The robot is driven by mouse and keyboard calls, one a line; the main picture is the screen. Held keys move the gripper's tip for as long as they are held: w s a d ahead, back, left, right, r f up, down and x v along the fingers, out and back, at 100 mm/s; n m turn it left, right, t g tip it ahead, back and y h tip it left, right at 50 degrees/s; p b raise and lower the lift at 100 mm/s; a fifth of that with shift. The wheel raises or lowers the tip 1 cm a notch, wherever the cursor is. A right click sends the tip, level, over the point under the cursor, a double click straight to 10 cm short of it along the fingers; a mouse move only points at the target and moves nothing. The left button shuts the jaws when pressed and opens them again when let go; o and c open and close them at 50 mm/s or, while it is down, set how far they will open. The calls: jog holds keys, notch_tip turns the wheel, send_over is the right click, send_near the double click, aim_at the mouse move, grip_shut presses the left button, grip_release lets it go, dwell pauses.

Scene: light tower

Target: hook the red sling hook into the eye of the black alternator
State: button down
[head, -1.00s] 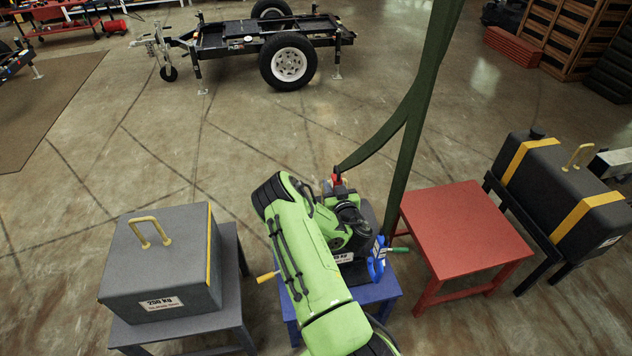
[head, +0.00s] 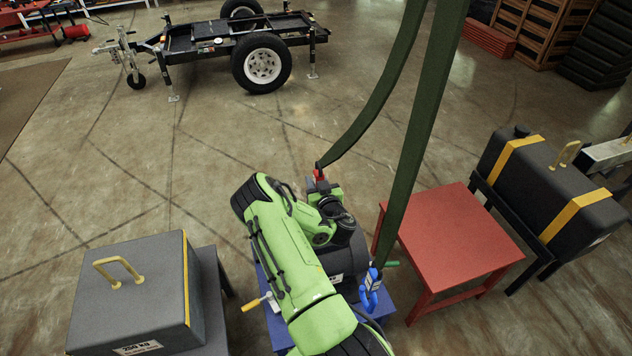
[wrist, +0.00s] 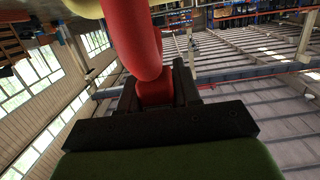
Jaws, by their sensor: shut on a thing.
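The red sling hook (head: 320,175) hangs at the lower end of a dark green strap (head: 385,90), beside my gripper (head: 325,190). In the wrist view, my gripper (wrist: 155,92) is shut on the shank of the red hook (wrist: 138,40), whose curve fills the upper middle. A pale yellow bar (wrist: 90,8) shows behind the curve at the top edge; I cannot tell whether the hook touches it. The black alternator (head: 352,262) sits on a blue table (head: 376,310), largely covered by my green arm. Its eye cannot be made out in the head view.
A blue hook (head: 370,288) hangs on a second green strap right of my arm. A grey box (head: 130,300) with a yellow handle stands left. A red table (head: 455,235) is empty, with a black tank (head: 545,185) beyond. Open floor lies toward the trailer (head: 240,45).

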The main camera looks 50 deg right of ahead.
jog(key=shift+f, duration=0.1)
dwell(0.6)
jog(key=shift+f+b, duration=0.3)
jog(key=shift+f, duration=0.35)
jog(key=c, duration=0.7)
grip_release()
jog(key=shift+f, duration=0.1)
